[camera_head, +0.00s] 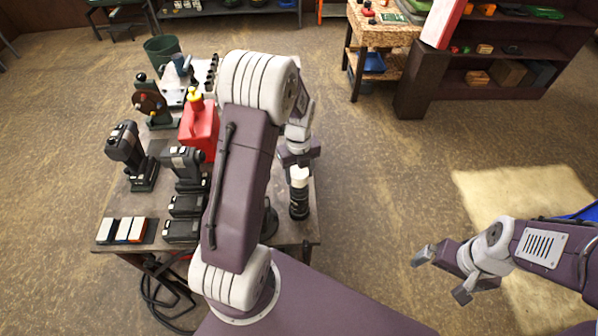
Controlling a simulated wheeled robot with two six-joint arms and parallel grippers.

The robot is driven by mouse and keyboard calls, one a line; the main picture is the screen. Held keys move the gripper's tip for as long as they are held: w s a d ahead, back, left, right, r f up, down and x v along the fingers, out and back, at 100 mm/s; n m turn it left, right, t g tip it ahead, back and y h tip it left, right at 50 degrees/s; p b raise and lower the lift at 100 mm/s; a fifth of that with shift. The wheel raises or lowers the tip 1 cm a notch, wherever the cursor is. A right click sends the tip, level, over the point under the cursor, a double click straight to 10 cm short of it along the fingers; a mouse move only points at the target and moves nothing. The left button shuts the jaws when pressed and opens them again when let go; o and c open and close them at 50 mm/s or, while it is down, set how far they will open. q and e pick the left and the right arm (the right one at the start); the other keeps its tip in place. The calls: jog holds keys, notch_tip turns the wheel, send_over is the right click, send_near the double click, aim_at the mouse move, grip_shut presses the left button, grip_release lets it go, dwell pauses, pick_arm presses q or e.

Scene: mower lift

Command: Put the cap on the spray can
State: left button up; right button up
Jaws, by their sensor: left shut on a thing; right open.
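My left arm reaches over the table, and its gripper (299,164) points down near the table's right edge. It is shut on a white piece (299,177), which looks like the cap. A dark spray can (299,205) stands upright on the table directly under it. The white piece appears to be at the can's top; I cannot tell whether it is seated or just above it. The fingertips are partly hidden by my own wrist. My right gripper (443,275) is open and empty, out over the floor at the right, well away from the can.
The table (140,210) also holds a red fuel can (199,130), black chargers and batteries (184,206), small blocks (122,230) and a green grinder (151,105). Cables hang at its front left. A wooden bench (388,37) and dark shelf (425,85) stand behind. Floor right of the table is clear.

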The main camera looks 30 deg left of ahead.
aim_at(299, 179)
pick_arm(q)
jog(key=f+b, duration=0.1)
jog(key=f, duration=0.1)
jog(key=w+f+b, duration=0.1)
jog(key=f, duration=0.1)
jog(key=shift+f, duration=0.1)
jog(key=shift+b, duration=0.3)
jog(key=shift+s, duration=0.4)
jog(key=shift+w, duration=0.1)
pick_arm(e)
jog(key=f, duration=0.3)
jog(key=shift+w+f, duration=0.2)
jog(key=shift+w, duration=0.05)
pick_arm(q)
jog(key=shift+w, duration=0.15)
pick_arm(e)
jog(key=shift+w, duration=0.2)
jog(key=shift+s, duration=0.2)
pick_arm(q)
jog(key=shift+p, duration=0.3)
pick_arm(e)
jog(key=shift+w+r, duration=0.1)
jog(key=shift+r, duration=0.05)
pick_arm(q)
jog(key=shift+r+p, duration=0.7)
jog(key=shift+r, duration=0.15)
pick_arm(e)
jog(key=shift+r, duration=0.7)
